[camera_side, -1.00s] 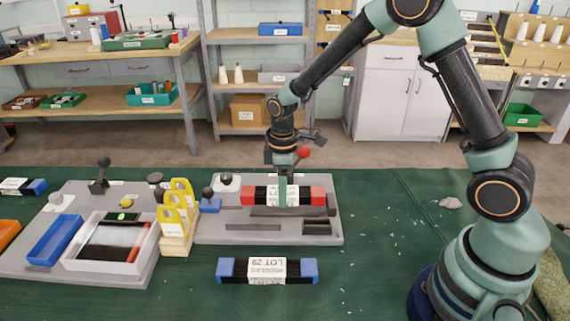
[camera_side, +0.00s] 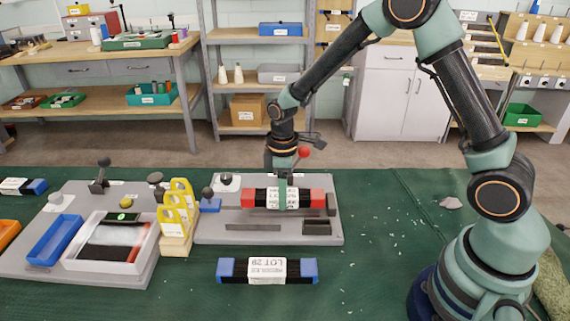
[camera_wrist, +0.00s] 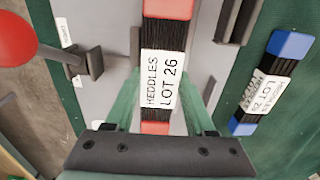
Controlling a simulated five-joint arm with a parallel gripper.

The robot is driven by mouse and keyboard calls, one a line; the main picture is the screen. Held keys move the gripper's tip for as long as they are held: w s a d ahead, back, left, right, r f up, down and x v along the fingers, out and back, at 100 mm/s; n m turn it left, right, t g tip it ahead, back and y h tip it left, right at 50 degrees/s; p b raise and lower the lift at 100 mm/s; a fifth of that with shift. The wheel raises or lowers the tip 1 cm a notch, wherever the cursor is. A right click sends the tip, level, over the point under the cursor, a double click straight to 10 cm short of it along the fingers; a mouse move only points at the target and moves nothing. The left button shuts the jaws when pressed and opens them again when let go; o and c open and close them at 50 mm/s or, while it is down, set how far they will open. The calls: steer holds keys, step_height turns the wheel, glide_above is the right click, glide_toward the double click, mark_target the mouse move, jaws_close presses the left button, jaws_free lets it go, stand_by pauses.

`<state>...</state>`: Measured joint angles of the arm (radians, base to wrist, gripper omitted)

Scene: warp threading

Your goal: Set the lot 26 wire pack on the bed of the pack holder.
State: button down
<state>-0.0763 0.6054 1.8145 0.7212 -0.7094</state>
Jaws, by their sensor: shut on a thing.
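The lot 26 wire pack (camera_side: 260,198), black with red ends and a white label, lies level across the grey pack holder (camera_side: 222,232). In the wrist view the pack's label (camera_wrist: 162,78) reads HEDDLES LOT 26. My gripper (camera_side: 282,205) points down and is shut around the pack's labelled middle; its green fingers also show in the wrist view (camera_wrist: 160,110). The pack is low over the holder's bed, just left of a dark upright block (camera_side: 331,205). I cannot tell whether it touches the bed, which it mostly hides.
A second pack (camera_side: 267,270) with blue ends lies on the green mat in front. The holder's red-knobbed lever (camera_side: 304,152) stands behind my gripper. Yellow handled pieces (camera_side: 176,215) and a grey station with a blue tray (camera_side: 55,240) are at left. The mat at right is mostly clear.

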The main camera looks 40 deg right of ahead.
steer(key=shift+f, duration=0.5)
stand_by(1.1)
steer(key=shift+c, duration=0.9)
jaws_free()
steer(key=c, duration=0.4)
steer(key=shift+o, duration=1.3)
steer(key=shift+r, duration=3.6)
